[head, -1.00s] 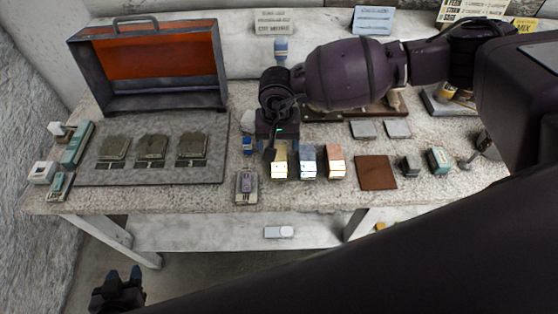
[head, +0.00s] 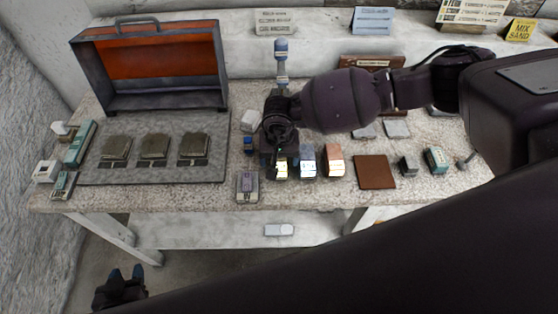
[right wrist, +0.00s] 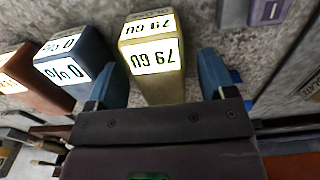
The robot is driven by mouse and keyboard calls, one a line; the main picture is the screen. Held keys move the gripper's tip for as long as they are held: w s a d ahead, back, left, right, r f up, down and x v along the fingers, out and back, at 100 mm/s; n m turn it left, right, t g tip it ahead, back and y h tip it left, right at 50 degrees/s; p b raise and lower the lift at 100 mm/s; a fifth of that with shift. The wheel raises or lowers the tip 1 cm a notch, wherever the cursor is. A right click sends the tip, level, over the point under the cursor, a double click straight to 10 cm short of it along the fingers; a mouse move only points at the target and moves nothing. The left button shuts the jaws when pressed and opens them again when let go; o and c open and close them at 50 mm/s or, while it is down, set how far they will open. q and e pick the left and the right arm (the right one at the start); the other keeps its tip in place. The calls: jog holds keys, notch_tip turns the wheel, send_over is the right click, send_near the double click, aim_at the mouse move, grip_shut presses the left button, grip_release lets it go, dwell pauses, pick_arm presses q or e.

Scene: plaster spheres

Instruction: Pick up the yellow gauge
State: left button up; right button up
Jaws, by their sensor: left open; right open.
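The yellow gauge (head: 281,172) stands near the table's front edge, partly hidden behind my right gripper (head: 279,163) in the head view. In the right wrist view the yellow gauge (right wrist: 152,60) has lit white faces with dark figures. It lies between the two blue fingertips of my right gripper (right wrist: 160,80), which is open, one finger on each side. I cannot tell whether either finger touches it. My left gripper (head: 125,273) is open and empty, low at the left in front of the table.
A blue-grey gauge (head: 308,165) and a copper-brown gauge (head: 334,163) stand close to the right. A small grey device (head: 248,186) lies to the left. A brown square plate (head: 374,172) and an open orange-lined case (head: 150,65) are also on the table.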

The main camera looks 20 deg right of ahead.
jog(key=shift+f+b, duration=0.25)
jog(key=shift+b, duration=0.2)
dwell(0.5)
jog(key=shift+c, duration=0.4)
jog(key=c, duration=1)
